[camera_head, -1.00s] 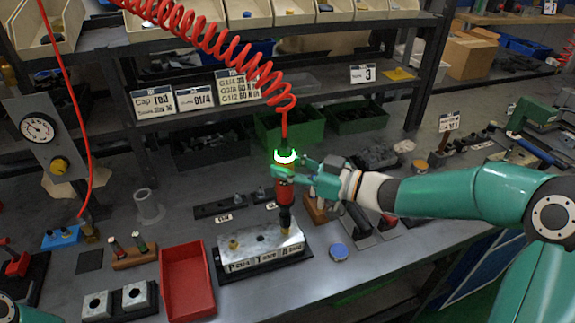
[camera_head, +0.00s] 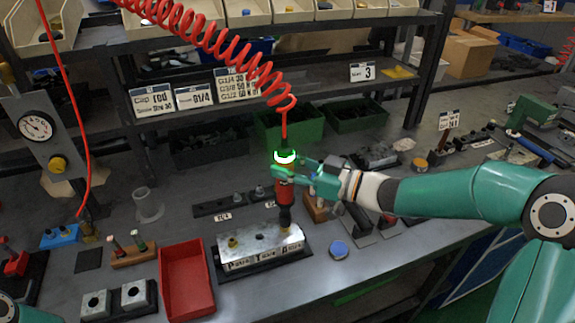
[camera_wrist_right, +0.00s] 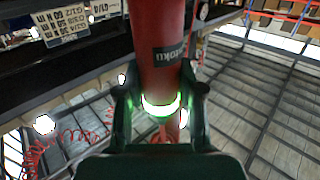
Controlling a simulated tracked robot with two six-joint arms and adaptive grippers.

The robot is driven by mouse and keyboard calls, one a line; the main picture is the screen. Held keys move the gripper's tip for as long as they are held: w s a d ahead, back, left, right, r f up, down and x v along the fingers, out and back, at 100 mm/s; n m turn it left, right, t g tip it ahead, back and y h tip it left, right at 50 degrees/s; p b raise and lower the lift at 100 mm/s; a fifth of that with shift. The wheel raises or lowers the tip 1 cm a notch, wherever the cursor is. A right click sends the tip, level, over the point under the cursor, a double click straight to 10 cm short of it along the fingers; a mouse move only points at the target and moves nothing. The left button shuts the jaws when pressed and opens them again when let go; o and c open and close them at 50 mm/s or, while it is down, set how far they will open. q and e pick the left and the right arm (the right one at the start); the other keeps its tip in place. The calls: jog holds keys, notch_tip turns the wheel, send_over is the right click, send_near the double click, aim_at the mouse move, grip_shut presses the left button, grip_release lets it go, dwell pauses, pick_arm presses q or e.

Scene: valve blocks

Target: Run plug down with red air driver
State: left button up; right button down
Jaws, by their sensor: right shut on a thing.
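The red air driver (camera_head: 285,192) hangs upright from a coiled red hose in the head view, black nose down. My right gripper (camera_head: 284,173) is shut around its body, just below a lit green-white ring. The right wrist view shows the driver's red body (camera_wrist_right: 160,45) between the fingers (camera_wrist_right: 160,92). My left gripper is out of view.
Behind are a dark strip with fittings (camera_head: 225,207) and green bins (camera_head: 290,127) under the shelf. The bench front right of the block is clear.

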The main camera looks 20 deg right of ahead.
aim_at(287, 147)
jog(key=shift+f+b, duration=0.6)
jog(key=shift+f, duration=0.15)
jog(key=shift+r, duration=0.1)
dwell(0.5)
jog(key=shift+s+f, duration=0.1)
jog(key=shift+f, duration=0.5)
dwell(2.2)
jog(key=shift+r, duration=0.2)
jog(key=shift+r+p, duration=0.3)
jog(key=shift+r, duration=0.05)
notch_tip(287, 147, up, 7)
jog(key=p, duration=0.6)
jog(key=shift+r, duration=0.1)
dwell(0.8)
